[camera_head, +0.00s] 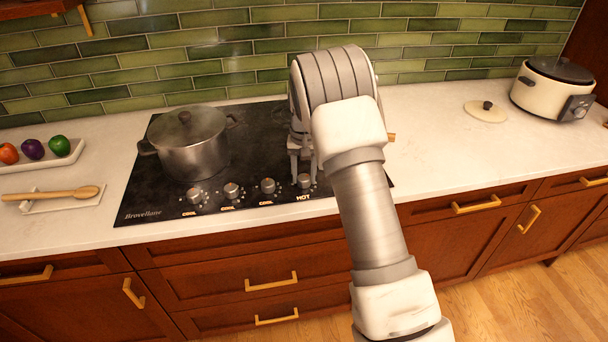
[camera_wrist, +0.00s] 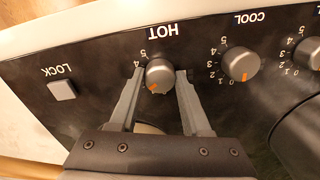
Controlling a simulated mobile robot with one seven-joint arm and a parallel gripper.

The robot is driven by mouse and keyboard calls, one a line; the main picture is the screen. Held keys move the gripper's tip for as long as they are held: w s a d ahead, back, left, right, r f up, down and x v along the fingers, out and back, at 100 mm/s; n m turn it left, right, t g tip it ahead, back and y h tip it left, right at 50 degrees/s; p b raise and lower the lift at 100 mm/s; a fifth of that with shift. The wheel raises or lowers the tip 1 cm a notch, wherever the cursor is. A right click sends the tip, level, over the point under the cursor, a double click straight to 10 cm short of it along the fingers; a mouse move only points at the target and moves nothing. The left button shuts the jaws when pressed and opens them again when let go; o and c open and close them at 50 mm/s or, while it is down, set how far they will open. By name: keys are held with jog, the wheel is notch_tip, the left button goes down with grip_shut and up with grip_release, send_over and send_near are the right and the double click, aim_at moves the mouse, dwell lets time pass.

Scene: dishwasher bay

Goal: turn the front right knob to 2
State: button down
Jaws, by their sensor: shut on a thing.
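The front right knob (camera_wrist: 161,76) is a grey round knob with an orange pointer, under the word HOT in the wrist view. It is the rightmost of the row of knobs in the head view (camera_head: 304,181). My gripper (camera_wrist: 160,73) is shut on it, one finger on each side; in the head view the gripper (camera_head: 303,179) reaches down to it from above. The pointer is at the knob's lower edge in the wrist view, slightly left. The 4 and 5 marks show, but the fingers hide other numbers, so I cannot read its exact setting.
Other knobs on the black cooktop (camera_head: 145,205), such as the neighbouring one (camera_wrist: 240,63), read COOL. A lidded steel pot (camera_head: 195,150) stands at the cooktop's left. A square LOCK button (camera_wrist: 62,90) is beside the knob. A slow cooker (camera_head: 545,95) and a loose lid (camera_head: 486,112) are far right.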

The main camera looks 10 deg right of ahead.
aim_at(304, 177)
jog(key=shift+c, duration=1.8)
grip_release()
jog(key=shift+r, duration=0.1)
notch_tip(304, 177, up, 17)
jog(key=shift+r+p, duration=0.15)
jog(key=shift+p, duration=0.2)
